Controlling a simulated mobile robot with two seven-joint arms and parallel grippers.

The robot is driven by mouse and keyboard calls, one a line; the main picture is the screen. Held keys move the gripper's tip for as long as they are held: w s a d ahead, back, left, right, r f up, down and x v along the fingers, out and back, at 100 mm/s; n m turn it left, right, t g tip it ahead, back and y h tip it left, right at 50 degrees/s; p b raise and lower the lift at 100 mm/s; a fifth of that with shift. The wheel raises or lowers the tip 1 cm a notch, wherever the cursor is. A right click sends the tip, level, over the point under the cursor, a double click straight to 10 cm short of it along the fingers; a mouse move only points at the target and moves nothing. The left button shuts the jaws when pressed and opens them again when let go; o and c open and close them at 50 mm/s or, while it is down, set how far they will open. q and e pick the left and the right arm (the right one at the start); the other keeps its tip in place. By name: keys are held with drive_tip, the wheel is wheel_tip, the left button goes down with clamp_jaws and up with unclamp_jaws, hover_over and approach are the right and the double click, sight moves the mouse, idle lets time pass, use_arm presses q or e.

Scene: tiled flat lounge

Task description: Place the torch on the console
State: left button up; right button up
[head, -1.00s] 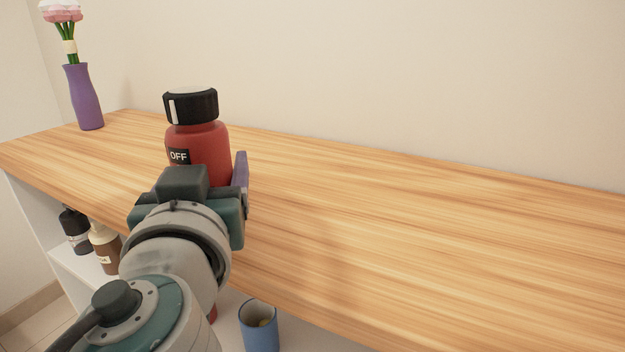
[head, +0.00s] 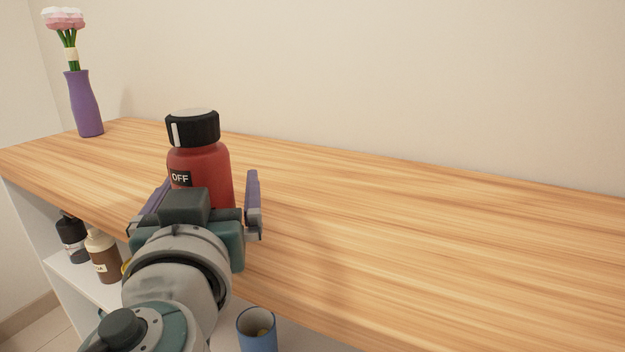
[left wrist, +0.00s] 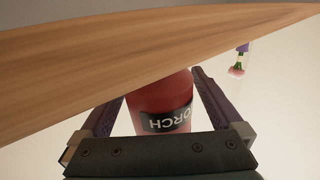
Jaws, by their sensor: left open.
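The torch (head: 200,170) is a red cylinder with a black cap and an "OFF" label, upright over the front part of the wooden console top (head: 400,230). Its base is hidden behind my left gripper (head: 209,182) in the head view. That gripper is open, with one purple finger on each side of the torch and a visible gap on the right side. In the left wrist view the torch (left wrist: 160,98) is between the spread fingers, its "TORCH" label facing the palm. My right gripper is not in view.
A purple vase (head: 86,105) with flowers stands at the console's far left end. The top is clear to the right.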

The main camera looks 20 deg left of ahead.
use_arm(q)
drive_tip(key=shift+r, duration=0.1)
drive_tip(key=shift+r+p, duration=0.1)
drive_tip(key=shift+p, duration=0.6)
drive_tip(key=b+v, duration=0.2)
drive_tip(key=v, duration=0.8)
